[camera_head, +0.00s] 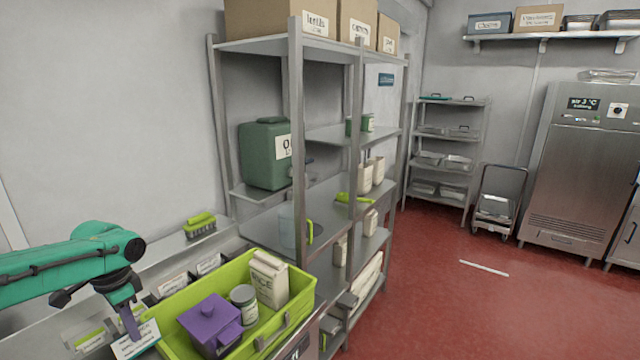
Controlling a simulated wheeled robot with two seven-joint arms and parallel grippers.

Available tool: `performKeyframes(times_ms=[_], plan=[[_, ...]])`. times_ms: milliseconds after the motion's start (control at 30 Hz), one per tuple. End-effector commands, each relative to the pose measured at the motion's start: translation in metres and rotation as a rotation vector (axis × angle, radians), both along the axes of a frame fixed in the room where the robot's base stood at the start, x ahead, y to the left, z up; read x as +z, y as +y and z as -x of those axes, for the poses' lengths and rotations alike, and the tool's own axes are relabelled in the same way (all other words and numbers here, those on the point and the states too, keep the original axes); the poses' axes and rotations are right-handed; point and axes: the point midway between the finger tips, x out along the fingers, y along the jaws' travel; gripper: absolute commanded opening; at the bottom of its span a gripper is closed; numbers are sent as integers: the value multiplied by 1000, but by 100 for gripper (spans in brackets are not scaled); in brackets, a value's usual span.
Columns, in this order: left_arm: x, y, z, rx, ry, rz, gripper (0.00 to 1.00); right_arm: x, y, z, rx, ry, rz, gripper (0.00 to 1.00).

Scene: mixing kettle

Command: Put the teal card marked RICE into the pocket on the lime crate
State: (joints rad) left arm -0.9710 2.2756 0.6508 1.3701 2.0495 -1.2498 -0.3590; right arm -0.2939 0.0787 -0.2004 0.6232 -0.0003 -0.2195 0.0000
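The lime crate (303,296) stands on the counter at the lower middle and holds a purple canister, a jar and a bag marked RICE. A grey metal fitting shows on its right-hand side; I cannot make out a card pocket clearly. My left gripper (131,328) points down at the crate's left, with its fingers on a small pale card (136,343). The card is tilted, and its print is too small to read. Its teal colour is not clear. My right gripper is out of view.
Other cards lie in holders on the counter, two behind the crate (172,284) and one with a lime stripe at left (88,341). A lime brush (200,225) lies further back. A steel shelf rack (297,130) rises close behind the crate.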

Motion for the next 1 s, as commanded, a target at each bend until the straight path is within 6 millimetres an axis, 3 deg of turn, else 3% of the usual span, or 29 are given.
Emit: performKeyframes(times_ms=[233,533,800,1000], plan=[[13,42,27,159,-3,3,0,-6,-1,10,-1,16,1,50],[15,83,71,382,-5,5,0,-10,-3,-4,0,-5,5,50],[-2,97,112,580,-6,9,0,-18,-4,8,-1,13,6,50],[-13,95,127,655,-5,0,0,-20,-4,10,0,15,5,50]])
